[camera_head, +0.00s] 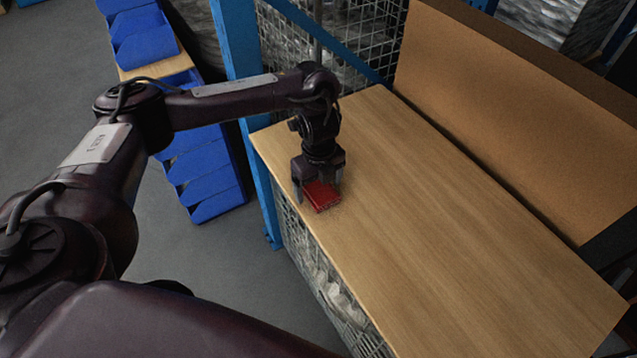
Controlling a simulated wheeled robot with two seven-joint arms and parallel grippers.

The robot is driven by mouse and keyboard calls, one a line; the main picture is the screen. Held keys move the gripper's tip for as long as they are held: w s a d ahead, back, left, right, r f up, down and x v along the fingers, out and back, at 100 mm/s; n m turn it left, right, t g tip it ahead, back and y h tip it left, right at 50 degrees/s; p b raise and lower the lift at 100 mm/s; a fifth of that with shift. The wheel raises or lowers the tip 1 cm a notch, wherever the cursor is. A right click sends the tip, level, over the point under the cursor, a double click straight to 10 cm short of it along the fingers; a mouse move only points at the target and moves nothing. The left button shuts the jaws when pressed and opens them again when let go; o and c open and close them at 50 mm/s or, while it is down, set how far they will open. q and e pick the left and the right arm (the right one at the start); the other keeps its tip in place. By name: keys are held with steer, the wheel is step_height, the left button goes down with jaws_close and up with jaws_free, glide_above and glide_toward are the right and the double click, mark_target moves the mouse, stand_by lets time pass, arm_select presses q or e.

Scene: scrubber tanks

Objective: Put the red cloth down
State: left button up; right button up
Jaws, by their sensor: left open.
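The red cloth (322,196) is a small, flat, folded-looking rectangle at the left edge of the wooden table top (440,230). It appears to lie on the wood. My left gripper (319,194) points down right over the cloth. Its fingers are apart, one at each side of the cloth, and part of the cloth is hidden under the gripper. I cannot tell whether a finger touches it. My right gripper does not show.
A brown board (520,100) stands along the table's far right side. A blue post (236,40) and wire mesh (350,45) rise behind the table. Blue bins (205,175) stand on the floor to the left. The rest of the table top is clear.

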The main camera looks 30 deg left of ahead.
mark_target(319, 186)
arm_select(q)
steer(key=shift+f+b, duration=0.2)
steer(key=shift+b, duration=0.15)
step_height(319, 186, up, 8)
steer(key=p, duration=0.2)
steer(key=shift+w+p, duration=0.15)
steer(key=shift+p, duration=0.15)
